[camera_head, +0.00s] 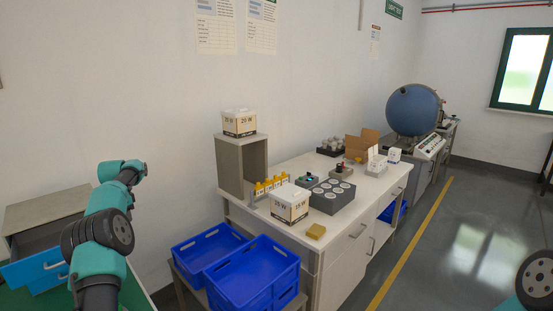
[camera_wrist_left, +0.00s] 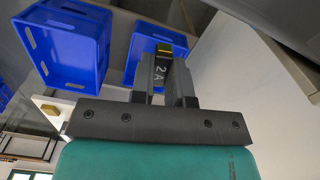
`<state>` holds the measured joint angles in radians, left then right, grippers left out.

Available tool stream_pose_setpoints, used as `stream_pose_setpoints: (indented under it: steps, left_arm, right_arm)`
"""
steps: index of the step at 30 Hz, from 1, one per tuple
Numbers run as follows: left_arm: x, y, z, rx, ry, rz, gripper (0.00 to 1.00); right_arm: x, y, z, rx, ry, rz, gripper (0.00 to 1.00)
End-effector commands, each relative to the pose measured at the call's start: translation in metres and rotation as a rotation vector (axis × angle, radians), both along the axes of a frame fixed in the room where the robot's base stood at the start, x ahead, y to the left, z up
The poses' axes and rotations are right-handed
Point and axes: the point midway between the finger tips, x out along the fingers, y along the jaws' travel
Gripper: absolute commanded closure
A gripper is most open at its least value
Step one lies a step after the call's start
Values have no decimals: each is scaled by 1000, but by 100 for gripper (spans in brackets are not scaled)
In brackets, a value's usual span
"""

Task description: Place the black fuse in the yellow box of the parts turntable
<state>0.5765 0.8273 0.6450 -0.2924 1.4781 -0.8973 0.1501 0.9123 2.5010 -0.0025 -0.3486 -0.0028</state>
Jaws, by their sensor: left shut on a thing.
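My left gripper (camera_wrist_left: 165,78) is shut on a black fuse (camera_wrist_left: 161,71) marked "2 A", with a yellowish patch at its far end. In the head view my left arm shows at the left, but its gripper and the fuse cannot be made out. I cannot identify the parts turntable or its yellow box in either view. A row of small yellow pieces (camera_head: 268,186) stands on the white bench, and I cannot tell what they are. My right gripper is not in view.
Blue crates (camera_head: 252,272) stand low in front of the white bench (camera_head: 345,237). They also show in the left wrist view (camera_wrist_left: 72,42). The bench holds a bulb carton (camera_head: 289,204), a grey block with round sockets (camera_head: 332,196) and a yellow pad (camera_head: 316,231). A drawer cabinet (camera_head: 45,225) stands left.

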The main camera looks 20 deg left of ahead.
Motion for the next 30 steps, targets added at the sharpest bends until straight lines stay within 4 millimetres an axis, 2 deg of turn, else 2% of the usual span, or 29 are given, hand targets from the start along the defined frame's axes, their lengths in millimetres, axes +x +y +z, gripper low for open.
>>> stream_pose_setpoints:
  steps: [1,6,11,15,23,30]
  left_arm:
    - [15,-18,-12,-3,3,10,100]
    - [55,-71,-50,-1,3,64,100]
    - [86,-128,-85,-2,4,109,100]
    - [106,-183,-113,-2,3,143,100]
    - [126,-290,-164,-1,4,196,100]
    - [122,-393,-205,0,5,237,100]
  right_arm:
    - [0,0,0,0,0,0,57]
    - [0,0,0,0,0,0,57]
    - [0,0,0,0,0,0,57]
    - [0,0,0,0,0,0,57]
    - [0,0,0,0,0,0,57]
    - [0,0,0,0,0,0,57]
